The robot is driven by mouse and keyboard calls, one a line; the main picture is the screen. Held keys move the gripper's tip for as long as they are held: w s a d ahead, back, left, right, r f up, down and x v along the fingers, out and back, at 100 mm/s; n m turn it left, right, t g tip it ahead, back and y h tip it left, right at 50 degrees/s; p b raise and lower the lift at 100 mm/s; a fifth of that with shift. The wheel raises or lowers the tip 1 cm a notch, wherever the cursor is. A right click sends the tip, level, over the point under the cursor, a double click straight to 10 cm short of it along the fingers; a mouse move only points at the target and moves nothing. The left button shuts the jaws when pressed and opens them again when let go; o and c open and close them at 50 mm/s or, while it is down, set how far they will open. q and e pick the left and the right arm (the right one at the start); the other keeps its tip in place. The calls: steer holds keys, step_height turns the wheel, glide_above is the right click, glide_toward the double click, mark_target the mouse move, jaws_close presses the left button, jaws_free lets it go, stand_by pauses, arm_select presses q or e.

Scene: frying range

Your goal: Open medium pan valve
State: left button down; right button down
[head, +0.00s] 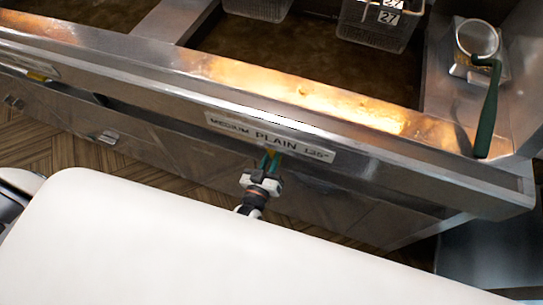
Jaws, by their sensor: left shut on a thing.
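My left gripper (271,161) reaches up to the front of the frying range, just under the label reading "MEDIUM PLAIN 125" (270,137). Its greenish fingers are shut on the medium pan valve, of which only a small yellowish bit (276,153) shows below the label. The rest of the valve is hidden by the fingers and the front ledge, so its turn angle cannot be told. The medium pan (300,62) behind the ledge holds brown oil. My right gripper is not in view.
Wire baskets, one tagged 27 (375,24), hang at the pan's far side. A strainer with a green handle (488,110) lies at the right. Another yellow part (37,76) shows under the ledge at far left. Cabinet fronts (180,147) stand below.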

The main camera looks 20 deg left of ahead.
arm_select(q)
steer(key=shift+m, duration=1.7)
steer(key=c, duration=1.3)
jaws_free()
steer(key=s, duration=1.2)
steer(key=shift+a, duration=0.2)
